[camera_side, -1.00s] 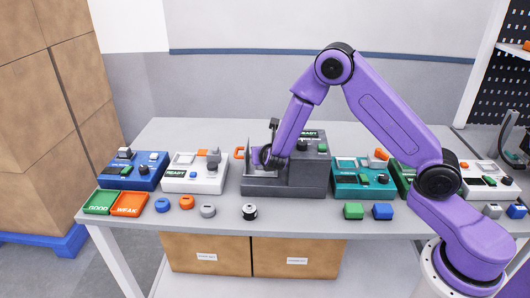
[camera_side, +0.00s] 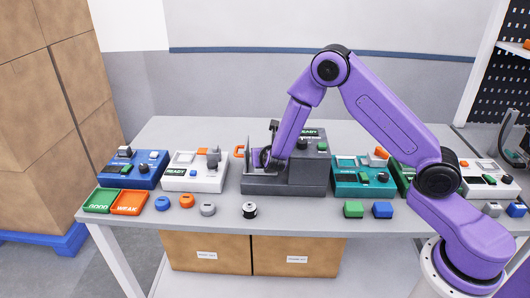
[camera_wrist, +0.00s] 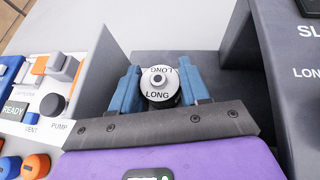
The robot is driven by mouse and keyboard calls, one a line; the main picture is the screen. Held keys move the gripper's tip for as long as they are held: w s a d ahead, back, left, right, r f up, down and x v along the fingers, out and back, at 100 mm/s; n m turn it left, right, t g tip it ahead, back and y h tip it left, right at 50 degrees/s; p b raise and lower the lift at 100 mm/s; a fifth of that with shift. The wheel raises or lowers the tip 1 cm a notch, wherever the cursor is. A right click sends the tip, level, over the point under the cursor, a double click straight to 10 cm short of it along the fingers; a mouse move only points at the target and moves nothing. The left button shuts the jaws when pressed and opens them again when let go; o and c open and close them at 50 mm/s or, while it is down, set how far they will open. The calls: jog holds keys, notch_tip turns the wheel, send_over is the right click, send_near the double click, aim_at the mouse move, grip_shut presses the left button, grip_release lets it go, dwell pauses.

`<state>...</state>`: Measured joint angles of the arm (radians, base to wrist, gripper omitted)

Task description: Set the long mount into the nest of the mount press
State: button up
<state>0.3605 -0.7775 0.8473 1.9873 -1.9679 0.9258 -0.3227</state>
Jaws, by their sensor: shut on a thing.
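The long mount (camera_wrist: 159,84) is a pale round piece with a dark centre, marked LONG in the wrist view. My gripper (camera_wrist: 161,91) is shut on it, with one blue finger on each side. The mount press (camera_side: 291,178) is the dark grey machine in the middle of the table, with a READY display. My gripper (camera_side: 265,158) is low over its left part, between an upright grey plate and the press body. The nest is hidden below the mount and gripper, so I cannot tell whether the mount touches it.
A white machine (camera_side: 195,180) and a blue one (camera_side: 133,177) stand left of the press, a teal one (camera_side: 362,183) right. A black-and-white cylinder (camera_side: 249,211) and several small round pieces lie in front. The upright plate (camera_wrist: 93,74) is close to my gripper's left side.

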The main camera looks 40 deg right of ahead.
jog(key=shift+f, duration=0.4)
dwell(0.5)
jog(key=o, duration=1.6)
jog(key=shift+a, duration=0.1)
